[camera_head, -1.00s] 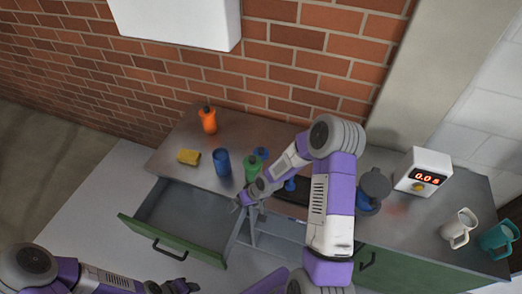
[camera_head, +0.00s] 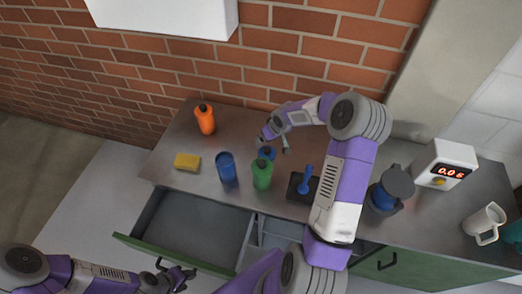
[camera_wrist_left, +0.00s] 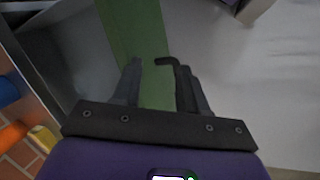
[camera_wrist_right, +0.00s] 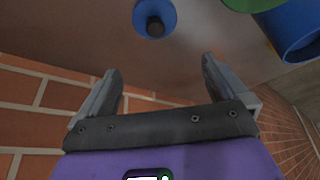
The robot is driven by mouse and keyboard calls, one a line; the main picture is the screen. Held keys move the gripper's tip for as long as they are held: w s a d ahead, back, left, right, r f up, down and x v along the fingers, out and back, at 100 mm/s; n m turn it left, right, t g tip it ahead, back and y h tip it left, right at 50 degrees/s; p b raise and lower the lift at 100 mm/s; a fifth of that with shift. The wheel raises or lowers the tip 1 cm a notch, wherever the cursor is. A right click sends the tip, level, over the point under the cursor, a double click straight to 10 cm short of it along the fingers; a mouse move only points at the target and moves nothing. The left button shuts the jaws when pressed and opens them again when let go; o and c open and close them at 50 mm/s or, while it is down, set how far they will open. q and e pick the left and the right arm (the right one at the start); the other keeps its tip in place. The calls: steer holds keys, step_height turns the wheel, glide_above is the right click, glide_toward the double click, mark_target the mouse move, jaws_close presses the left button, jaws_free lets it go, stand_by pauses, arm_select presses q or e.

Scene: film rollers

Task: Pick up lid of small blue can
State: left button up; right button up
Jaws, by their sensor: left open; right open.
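The small blue can (camera_head: 267,153) stands on the counter behind the green bottle, partly hidden by it. In the right wrist view it shows from above as a blue disc (camera_wrist_right: 143,22) with a dark knob at its middle, which looks like the lid. My right gripper (camera_head: 275,143) is open and empty, just behind the can in the head view. In the right wrist view the can is ahead of the open fingers (camera_wrist_right: 160,78), apart from them. My left gripper (camera_head: 180,279) is open and empty, low by the open drawer's green front (camera_wrist_left: 150,40).
Close to the can are the green bottle (camera_head: 262,175) and blue cup (camera_head: 226,168). A yellow sponge (camera_head: 187,161) and orange bottle (camera_head: 205,120) stand left. A black tray with a blue upright piece (camera_head: 304,182), a grey-topped blue container (camera_head: 384,198) and a timer (camera_head: 445,165) are right.

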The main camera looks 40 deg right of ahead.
steer(key=b, duration=0.5)
glide_toward(267, 149)
steer(key=x, duration=0.3)
steer(key=shift+s+a, duration=0.1)
steer(key=shift+a, duration=0.15)
steer(key=x, duration=0.7)
steer(key=shift+d+f+b, duration=0.15)
steer(key=shift+d+b, duration=0.15)
steer(key=shift+c, duration=0.3)
steer(key=c, duration=0.7)
